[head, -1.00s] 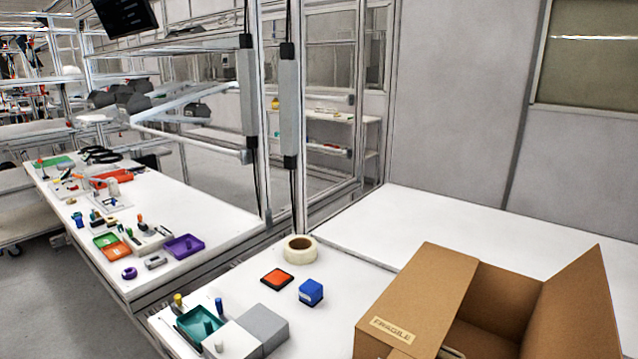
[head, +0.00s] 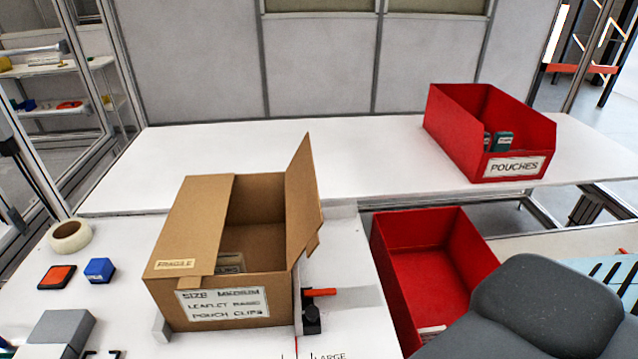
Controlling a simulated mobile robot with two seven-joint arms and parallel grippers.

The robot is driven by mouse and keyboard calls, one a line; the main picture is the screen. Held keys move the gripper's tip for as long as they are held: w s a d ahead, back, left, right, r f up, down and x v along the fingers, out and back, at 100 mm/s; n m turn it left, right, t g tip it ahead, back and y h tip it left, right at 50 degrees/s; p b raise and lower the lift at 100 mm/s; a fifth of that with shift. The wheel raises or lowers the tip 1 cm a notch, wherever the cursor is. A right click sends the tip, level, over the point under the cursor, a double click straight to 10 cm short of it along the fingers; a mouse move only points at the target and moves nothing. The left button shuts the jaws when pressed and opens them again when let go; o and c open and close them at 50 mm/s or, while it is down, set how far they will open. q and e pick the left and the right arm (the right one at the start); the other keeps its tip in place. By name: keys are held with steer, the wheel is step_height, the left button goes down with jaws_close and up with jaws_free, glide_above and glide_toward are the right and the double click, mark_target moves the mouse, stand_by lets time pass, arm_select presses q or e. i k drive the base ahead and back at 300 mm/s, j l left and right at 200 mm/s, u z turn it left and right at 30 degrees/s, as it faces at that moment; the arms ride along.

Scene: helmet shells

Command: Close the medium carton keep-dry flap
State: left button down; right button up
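Neither gripper is in view. A dark grey rounded shape at the lower right looks like part of my arm.
Tape (head: 70,236), an orange pad (head: 57,277) and a blue block (head: 99,270) lie left.

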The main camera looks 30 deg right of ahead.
mark_target(304, 210)
steer(key=z, duration=0.9)
